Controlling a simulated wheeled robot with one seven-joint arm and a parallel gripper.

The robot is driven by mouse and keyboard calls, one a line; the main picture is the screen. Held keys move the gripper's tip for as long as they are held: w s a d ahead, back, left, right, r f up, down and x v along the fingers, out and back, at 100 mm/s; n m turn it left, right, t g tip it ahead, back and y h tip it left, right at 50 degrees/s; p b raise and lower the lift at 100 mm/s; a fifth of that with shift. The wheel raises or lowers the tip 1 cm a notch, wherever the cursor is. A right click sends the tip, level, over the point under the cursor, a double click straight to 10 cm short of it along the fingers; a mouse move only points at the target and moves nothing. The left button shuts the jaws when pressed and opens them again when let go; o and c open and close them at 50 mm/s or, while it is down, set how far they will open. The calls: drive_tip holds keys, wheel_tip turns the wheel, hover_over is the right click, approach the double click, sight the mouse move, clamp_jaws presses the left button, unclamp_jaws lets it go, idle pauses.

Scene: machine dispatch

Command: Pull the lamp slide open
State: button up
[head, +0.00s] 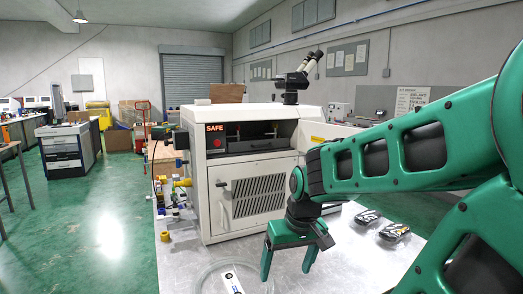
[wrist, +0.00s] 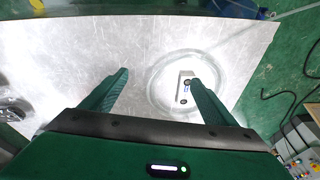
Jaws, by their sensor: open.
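The white machine (head: 252,196) stands on the metal table with a lit red "SAFE" sign (head: 215,128). A dark drawer-like part (head: 258,145) sits in its upper opening; I cannot tell for sure whether this is the lamp slide. Below it is a shut vented door (head: 257,197) with a small latch. My gripper (head: 288,262) points down in front of the machine, apart from it. In the wrist view my gripper (wrist: 158,78) is open, with nothing between its fingers. The right finger partly overlaps a round clear dish (wrist: 155,101) in that view.
A white piece with dark spots (wrist: 184,90) lies in the dish. Two dark and light devices (head: 367,217) (head: 395,232) lie on the table at the right. Small yellow and blue parts (head: 165,237) crowd the left edge. A microscope (head: 297,80) stands on the machine.

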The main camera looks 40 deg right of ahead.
drive_tip(key=shift+o, duration=0.3)
drive_tip(key=w+d+r+n+t, duration=0.1)
drive_tip(key=w+d+r+t, duration=0.1)
drive_tip(key=w, duration=0.5)
drive_tip(key=w+d+r+n+t, duration=0.1)
drive_tip(key=w+d+r+t, duration=0.1)
drive_tip(key=w, duration=0.5)
drive_tip(key=shift+d+r+t+h, duration=0.2)
drive_tip(key=shift+d+t+h, duration=0.2)
drive_tip(key=shift+d+t, duration=0.45)
drive_tip(key=t+h, duration=0.4)
drive_tip(key=t, duration=0.5)
approach(266, 154)
wheel_tip(266, 154, up, 3)
drive_tip(key=s, duration=0.1)
drive_tip(key=x, duration=1)
drive_tip(key=shift+w+a, duration=0.25)
drive_tip(key=shift+w, duration=0.05)
drive_tip(key=shift+c, duration=0.3)
